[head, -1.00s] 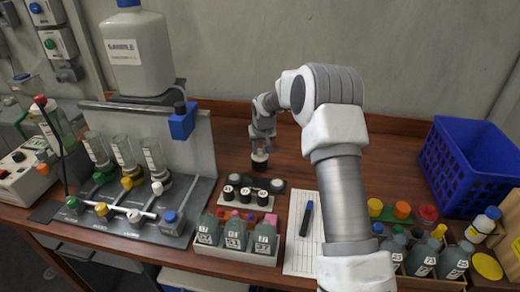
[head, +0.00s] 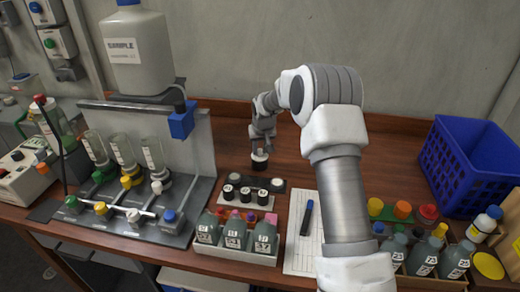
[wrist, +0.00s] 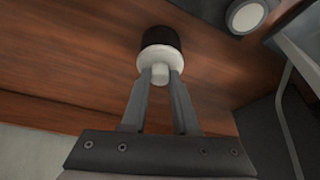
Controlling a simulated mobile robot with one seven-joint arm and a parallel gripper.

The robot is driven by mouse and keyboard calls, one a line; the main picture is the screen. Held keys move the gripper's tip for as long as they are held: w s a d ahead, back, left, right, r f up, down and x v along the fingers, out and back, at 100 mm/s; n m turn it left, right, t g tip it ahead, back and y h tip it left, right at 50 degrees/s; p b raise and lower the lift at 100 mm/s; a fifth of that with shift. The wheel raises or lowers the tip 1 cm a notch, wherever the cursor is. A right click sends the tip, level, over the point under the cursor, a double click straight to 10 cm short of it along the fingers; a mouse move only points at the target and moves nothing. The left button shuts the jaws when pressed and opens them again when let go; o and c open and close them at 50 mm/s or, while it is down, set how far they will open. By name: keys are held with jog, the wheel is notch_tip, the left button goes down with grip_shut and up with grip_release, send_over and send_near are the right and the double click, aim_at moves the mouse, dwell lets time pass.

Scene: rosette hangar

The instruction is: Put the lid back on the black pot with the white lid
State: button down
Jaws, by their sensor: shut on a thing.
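The black pot (head: 259,163) stands upright on the wooden table near the back wall; it also shows in the wrist view (wrist: 159,39). The white lid (wrist: 153,60) is at the pot's mouth, in line with the pot. I see no clear gap between lid and pot, but cannot tell whether it is fully seated. My gripper (wrist: 160,75) is shut on the pale knob of the lid; in the head view my gripper (head: 259,148) points down from above the pot. The fingers and lid are small in the head view.
A dark tray (wrist: 218,12) with white-topped pieces and a row of small black pots (head: 246,194) stand just in front. A bottle crate (head: 235,257) is nearer. The dispenser rack (head: 200,150) stands left, a blue basket (head: 468,160) far right. Bare table lies right of the pot.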

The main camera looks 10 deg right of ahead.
jog(key=shift+c, duration=0.6)
grip_release()
jog(key=shift+r+p, duration=1.85)
jog(key=shift+r, duration=1.6)
grip_shut()
